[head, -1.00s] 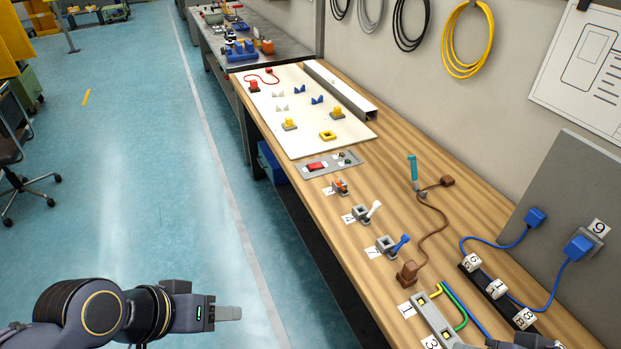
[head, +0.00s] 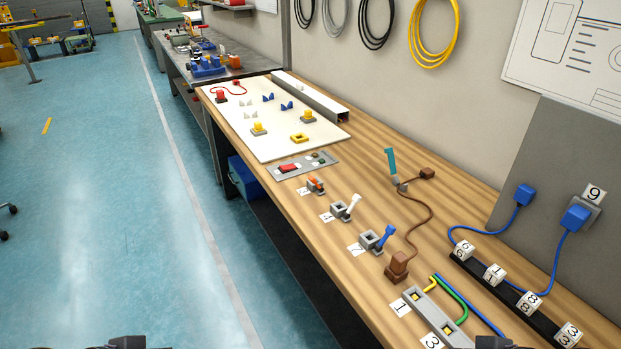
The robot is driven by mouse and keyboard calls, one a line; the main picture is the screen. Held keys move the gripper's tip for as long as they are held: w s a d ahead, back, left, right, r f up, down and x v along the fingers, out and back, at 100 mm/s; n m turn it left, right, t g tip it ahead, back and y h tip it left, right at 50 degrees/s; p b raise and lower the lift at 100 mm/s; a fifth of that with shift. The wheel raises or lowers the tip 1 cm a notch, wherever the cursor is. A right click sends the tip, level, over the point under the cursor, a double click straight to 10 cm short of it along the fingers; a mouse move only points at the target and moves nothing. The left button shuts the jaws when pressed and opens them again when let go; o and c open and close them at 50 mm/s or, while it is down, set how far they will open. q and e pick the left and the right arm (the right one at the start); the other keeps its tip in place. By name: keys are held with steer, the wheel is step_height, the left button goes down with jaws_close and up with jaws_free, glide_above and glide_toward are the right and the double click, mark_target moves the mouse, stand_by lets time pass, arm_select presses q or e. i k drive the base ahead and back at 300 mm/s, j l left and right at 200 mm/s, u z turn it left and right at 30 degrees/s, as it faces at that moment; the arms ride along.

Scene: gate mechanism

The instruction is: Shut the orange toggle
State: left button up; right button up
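The orange toggle (head: 314,183) is a small orange part on a grey base, on the wooden bench in the head view. It is the farthest of three toggles in a row, just in front of the grey panel. It is too small to tell how its lever stands. The white toggle (head: 345,207) and the blue toggle (head: 378,238) sit nearer, their levers sticking up to the right of grey square bases. Only dark pieces of my arms show at the bottom edge, left and right, far from the toggles. The fingers of both grippers are out of view.
The grey panel (head: 304,165) with a red switch (head: 289,168) lies beyond the orange toggle. A brown cable (head: 432,213) and a teal-handled lever (head: 391,163) are to the right. Blue cables (head: 541,293) and number cubes stand at the near right. The floor left of the bench is clear.

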mark_target(312, 177)
steer(key=i+j+u, duration=0.1)
steer(key=i+j, duration=0.3)
steer(key=j, duration=0.15)
steer(key=i+j+u, duration=0.15)
steer(key=i+j, duration=0.3)
steer(key=j, duration=0.1)
